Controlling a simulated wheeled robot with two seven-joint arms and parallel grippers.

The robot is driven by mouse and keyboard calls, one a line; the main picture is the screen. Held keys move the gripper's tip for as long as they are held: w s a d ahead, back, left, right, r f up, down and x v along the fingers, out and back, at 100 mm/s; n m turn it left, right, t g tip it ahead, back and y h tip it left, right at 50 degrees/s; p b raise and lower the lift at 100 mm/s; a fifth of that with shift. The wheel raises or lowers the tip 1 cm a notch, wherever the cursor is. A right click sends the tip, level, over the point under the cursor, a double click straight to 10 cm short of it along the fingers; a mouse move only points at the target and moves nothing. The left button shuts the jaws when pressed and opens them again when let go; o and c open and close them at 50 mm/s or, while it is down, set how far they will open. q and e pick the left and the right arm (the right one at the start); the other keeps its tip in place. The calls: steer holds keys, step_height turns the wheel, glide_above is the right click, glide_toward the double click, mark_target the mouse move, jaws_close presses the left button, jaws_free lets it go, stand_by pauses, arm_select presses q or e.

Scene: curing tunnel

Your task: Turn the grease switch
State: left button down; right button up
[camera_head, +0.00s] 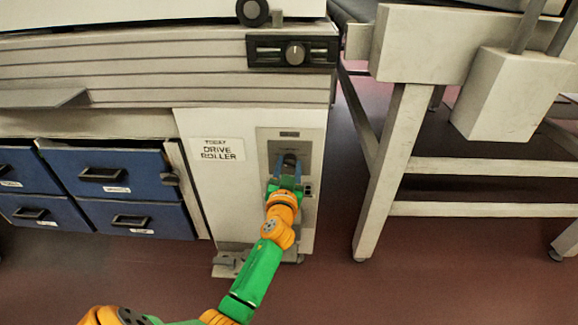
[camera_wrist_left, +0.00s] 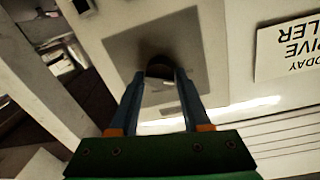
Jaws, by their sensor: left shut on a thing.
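The grease switch, a dark round knob (camera_head: 290,160), sits in a grey recessed plate (camera_head: 275,148) on the white cabinet front. My left gripper (camera_head: 289,168) reaches up to this plate, its two blue fingers on either side of the knob. In the left wrist view the knob (camera_wrist_left: 159,67) shows between the tips of the fingers (camera_wrist_left: 158,80), and they are shut on it. The fingers hide part of the knob, so its turned angle cannot be told. My right gripper is not in view.
A "DRIVE ROLLER" label (camera_head: 218,149) is left of the plate. Blue drawers (camera_head: 118,187) stand further left. A black panel with another knob (camera_head: 295,53) is above. A pale metal frame leg (camera_head: 392,170) stands to the right, with open floor between.

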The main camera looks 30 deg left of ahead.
arm_select(q)
steer(key=m+p, duration=0.1)
steer(key=m, duration=0.3)
steer(key=shift+m, duration=0.3)
steer(key=m+p, duration=0.1)
steer(key=m, duration=0.3)
steer(key=shift+g, duration=0.3)
steer(key=m+p, duration=0.1)
steer(key=m, duration=0.3)
steer(key=shift+w+d+m, duration=0.1)
steer(key=shift+m, duration=0.2)
steer(key=shift+m+y, duration=0.3)
steer(key=shift+m, duration=0.9)
steer(key=shift+m+p, duration=0.35)
steer(key=shift+m, duration=0.15)
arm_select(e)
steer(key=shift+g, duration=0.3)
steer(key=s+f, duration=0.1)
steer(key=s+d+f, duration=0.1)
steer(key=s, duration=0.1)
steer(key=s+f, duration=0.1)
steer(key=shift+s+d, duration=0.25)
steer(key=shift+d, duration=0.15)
arm_select(q)
steer(key=shift+f, duration=0.1)
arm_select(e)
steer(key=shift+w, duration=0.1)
